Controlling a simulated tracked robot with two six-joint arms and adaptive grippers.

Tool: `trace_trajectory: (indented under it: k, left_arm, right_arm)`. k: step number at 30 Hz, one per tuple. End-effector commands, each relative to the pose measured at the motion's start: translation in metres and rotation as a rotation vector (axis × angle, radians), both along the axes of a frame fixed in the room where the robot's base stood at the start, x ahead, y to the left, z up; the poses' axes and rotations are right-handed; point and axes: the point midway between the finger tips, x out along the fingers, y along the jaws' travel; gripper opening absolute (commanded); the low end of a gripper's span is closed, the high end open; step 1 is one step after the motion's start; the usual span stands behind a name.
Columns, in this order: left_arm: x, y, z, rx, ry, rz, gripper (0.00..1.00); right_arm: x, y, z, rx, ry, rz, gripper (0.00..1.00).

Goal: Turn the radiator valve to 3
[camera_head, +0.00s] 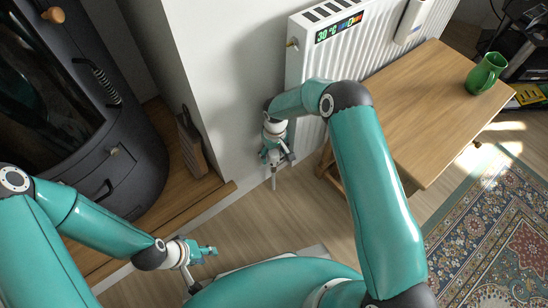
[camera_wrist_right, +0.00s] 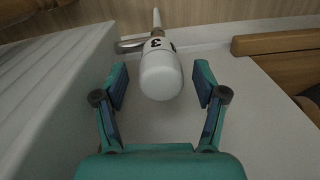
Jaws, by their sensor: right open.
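The radiator valve (camera_wrist_right: 160,72) is a white rounded knob with a black 3 on its side, seen in the right wrist view. A thin pale pipe (camera_wrist_right: 156,18) runs beyond it toward the floor. My right gripper (camera_wrist_right: 160,84) is open, one finger on each side of the knob, with visible gaps. In the head view my right gripper (camera_head: 275,158) is low by the left end of the white radiator (camera_head: 298,62), and the knob is mostly hidden by my arm. My left gripper (camera_head: 206,250) is at the lower left, away from the valve; its fingers are too small to judge.
A display on the radiator (camera_head: 338,28) reads 30 °C. A black stove (camera_head: 70,110) is at left. A patterned rug (camera_head: 490,230) lies at right.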

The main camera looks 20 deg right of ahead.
Motion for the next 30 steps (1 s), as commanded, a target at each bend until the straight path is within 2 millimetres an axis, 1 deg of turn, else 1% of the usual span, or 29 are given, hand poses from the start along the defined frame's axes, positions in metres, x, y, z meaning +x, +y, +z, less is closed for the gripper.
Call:
trace_trajectory:
  k: [1, 5, 15, 26, 30]
  left_arm:
    - [0.000, 0.000, -0.005, 0.000, 0.000, 0.000, 0.36]
    - [0.000, 0.000, -0.007, 0.000, 0.000, 0.000, 0.36]
    - [0.000, 0.000, -0.007, 0.000, 0.000, 0.000, 0.36]
    - [0.000, 0.000, -0.007, 0.000, 0.000, 0.000, 0.36]
    - [0.000, 0.000, -0.013, 0.000, 0.000, 0.000, 0.36]
  right_arm:
    - [0.000, 0.000, -0.009, 0.000, 0.000, -0.001, 0.71]
    - [0.000, 0.001, -0.020, 0.000, -0.001, 0.000, 0.71]
    - [0.000, 0.001, -0.023, 0.001, -0.002, 0.000, 0.71]
    - [0.000, 0.001, -0.023, 0.001, -0.002, 0.000, 0.11]
    - [0.000, 0.001, -0.025, 0.000, -0.002, -0.028, 0.10]
